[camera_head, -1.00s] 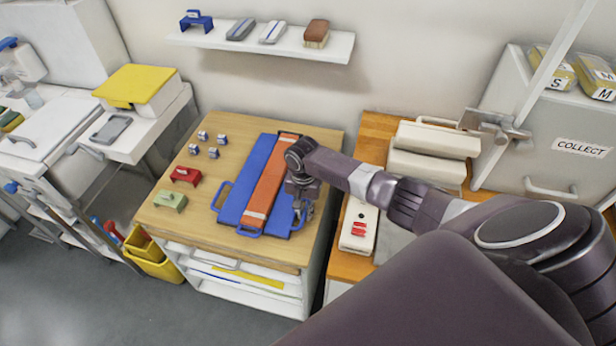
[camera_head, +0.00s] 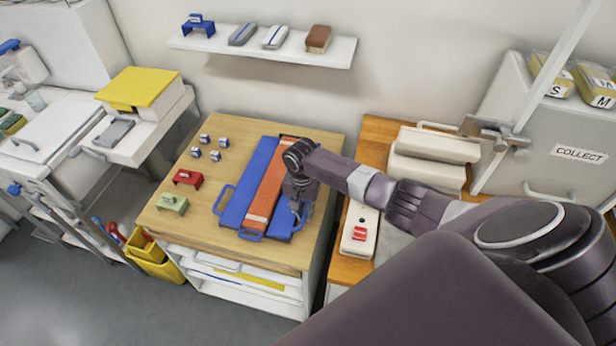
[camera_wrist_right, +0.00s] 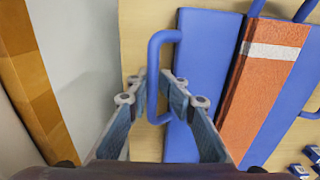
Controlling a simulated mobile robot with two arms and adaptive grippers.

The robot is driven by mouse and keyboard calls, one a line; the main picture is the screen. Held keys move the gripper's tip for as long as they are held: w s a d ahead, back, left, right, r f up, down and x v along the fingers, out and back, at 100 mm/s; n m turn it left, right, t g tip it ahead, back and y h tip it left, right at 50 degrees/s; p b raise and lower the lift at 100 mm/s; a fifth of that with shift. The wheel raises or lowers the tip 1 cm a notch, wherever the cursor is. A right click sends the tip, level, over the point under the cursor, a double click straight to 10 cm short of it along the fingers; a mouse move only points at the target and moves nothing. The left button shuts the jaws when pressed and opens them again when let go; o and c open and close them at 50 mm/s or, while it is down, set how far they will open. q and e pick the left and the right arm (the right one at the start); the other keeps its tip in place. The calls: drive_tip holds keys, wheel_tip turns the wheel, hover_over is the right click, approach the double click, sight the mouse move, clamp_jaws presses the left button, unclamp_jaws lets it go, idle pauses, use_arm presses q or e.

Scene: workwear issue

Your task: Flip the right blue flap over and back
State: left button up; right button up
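A flat piece lies on the wooden table, with an orange strip (camera_head: 266,190) bearing a white band down the middle and blue flaps on both sides. The right blue flap (camera_head: 281,224) lies flat and is partly hidden by my right arm in the head view. In the wrist view, the right flap (camera_wrist_right: 205,60) has a blue loop handle (camera_wrist_right: 154,65) on its outer edge. My right gripper (camera_wrist_right: 156,88) is open, with one fingertip on each side of this handle; I see no clear grip. It shows from above in the head view (camera_head: 298,212). My left gripper is out of view.
Red (camera_head: 187,177) and green (camera_head: 172,203) blocks and several small grey-blue pieces stand left of the flaps. A white box with a red switch (camera_head: 359,232) is on the orange-brown table at right. A shelf (camera_head: 270,50) hangs behind.

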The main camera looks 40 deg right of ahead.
drive_tip(key=shift+a+r, duration=0.1)
drive_tip(key=shift+r, duration=0.85)
drive_tip(key=shift+s+r, duration=0.1)
drive_tip(key=shift+r, duration=1.9)
